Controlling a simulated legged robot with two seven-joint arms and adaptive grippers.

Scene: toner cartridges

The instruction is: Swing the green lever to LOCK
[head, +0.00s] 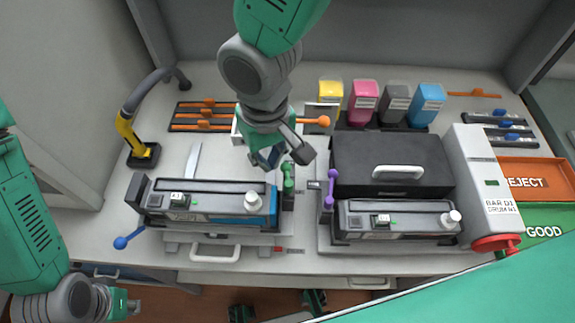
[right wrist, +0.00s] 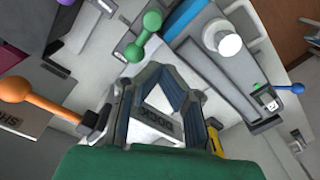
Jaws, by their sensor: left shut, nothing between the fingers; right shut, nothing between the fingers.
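The green lever (head: 288,180) stands at the right end of the left dock, beside the black, blue-ended cartridge (head: 215,203). In the right wrist view the green lever (right wrist: 145,38) has a large ball and a smaller rounded end. My right gripper (head: 270,157) is just behind and left of the lever in the head view. In the right wrist view its fingertips (right wrist: 157,72) meet, empty, and appear apart from the lever. A light label with dark lettering (right wrist: 157,110) shows between the fingers. My left gripper (head: 128,304) is shut at the lower left, off the table.
A purple lever (head: 329,190) stands at the right dock, beside a black box with a handle (head: 390,165). An orange-knobbed lever (head: 318,121) is behind my right gripper; its knob (right wrist: 15,89) shows at left in the wrist view. A blue knob (head: 121,242) is front left.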

